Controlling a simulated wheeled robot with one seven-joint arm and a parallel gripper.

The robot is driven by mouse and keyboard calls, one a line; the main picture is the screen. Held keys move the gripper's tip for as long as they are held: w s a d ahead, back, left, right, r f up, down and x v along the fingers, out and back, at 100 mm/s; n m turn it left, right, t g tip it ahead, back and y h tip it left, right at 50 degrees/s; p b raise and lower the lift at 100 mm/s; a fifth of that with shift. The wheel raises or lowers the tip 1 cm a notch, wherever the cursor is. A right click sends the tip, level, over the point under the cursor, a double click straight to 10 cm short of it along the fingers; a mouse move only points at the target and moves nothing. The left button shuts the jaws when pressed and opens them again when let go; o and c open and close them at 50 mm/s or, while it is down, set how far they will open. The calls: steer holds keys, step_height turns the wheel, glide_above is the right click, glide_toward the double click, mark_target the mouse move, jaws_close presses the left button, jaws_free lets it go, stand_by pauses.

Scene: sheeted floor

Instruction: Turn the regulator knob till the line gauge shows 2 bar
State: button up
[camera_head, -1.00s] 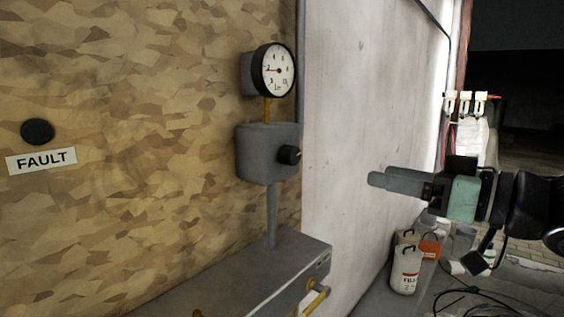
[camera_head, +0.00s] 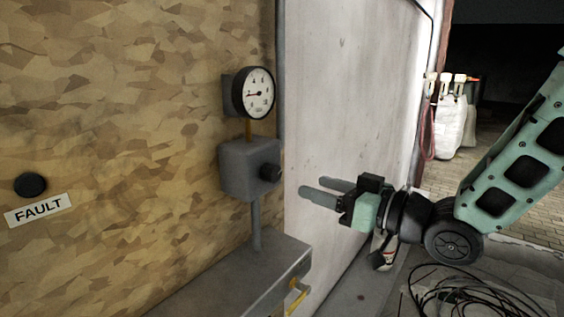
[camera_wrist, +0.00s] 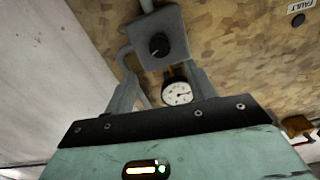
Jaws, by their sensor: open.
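The grey regulator box (camera_head: 238,170) stands on a pipe in front of the patterned wall, with its black knob (camera_head: 270,173) on the right side. The round white line gauge (camera_head: 258,92) sits above it. Its needle points left and slightly down; the exact reading is too small to tell. My gripper (camera_head: 314,187) is open and empty, to the right of the knob and apart from it. In the wrist view the knob (camera_wrist: 158,46) faces the camera just beyond the fingertips, and the gauge (camera_wrist: 177,93) shows between the fingers.
A grey ledge (camera_head: 250,275) with a yellow handle lies below the regulator. A black button (camera_head: 30,185) and a FAULT label (camera_head: 35,210) are on the wall at left. Black cables (camera_head: 470,295) lie on the floor at right. A pale panel (camera_head: 345,110) stands behind my gripper.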

mark_target(277, 175)
steer(key=p+x, duration=0.2)
steer(key=x, duration=0.7)
steer(key=shift+w+a+f, duration=0.1)
steer(key=shift+w+a, duration=0.05)
steer(key=shift+w, duration=0.05)
steer(key=shift+c, duration=0.2)
steer(key=c, duration=0.9)
